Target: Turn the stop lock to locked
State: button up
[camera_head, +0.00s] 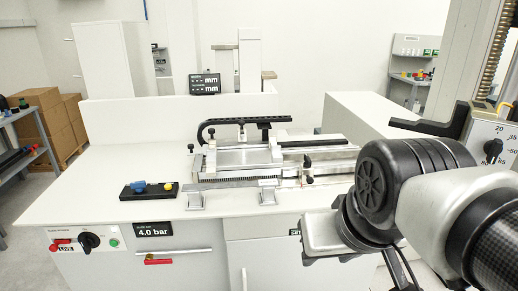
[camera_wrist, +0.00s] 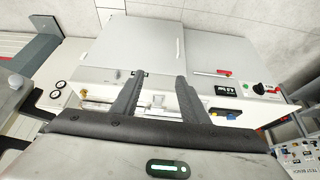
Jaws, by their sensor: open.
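The slide fixture (camera_head: 245,160) lies on the white bench, with a ribbed front edge and a black cable chain behind it. Small black knobs stand at its right end (camera_head: 308,179) and left end (camera_head: 191,147). I cannot tell which part is the stop lock, or how it is turned. My gripper (camera_wrist: 157,90) is open in the wrist view, its two dark fingers spread apart and empty. A pale bracket (camera_wrist: 157,100) shows between the fingers; contact is not visible. A brassy part (camera_wrist: 83,93) lies left of them. My arm covers the bench's right side in the head view.
A black block with blue and yellow pieces (camera_head: 149,189) sits at the bench's front left. A front panel carries a rotary switch (camera_head: 89,241), a 4.0 bar display (camera_head: 153,229) and a red lever (camera_head: 158,261). The bench's left part is clear.

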aim_at(308, 163)
jog(key=i+l+u, duration=0.1)
jog(key=i+u, duration=0.15)
jog(key=i, duration=0.2)
jog(key=i+l+u, duration=0.3)
jog(key=i, duration=0.15)
jog(key=i+j, duration=0.15)
jog(key=j, duration=0.15)
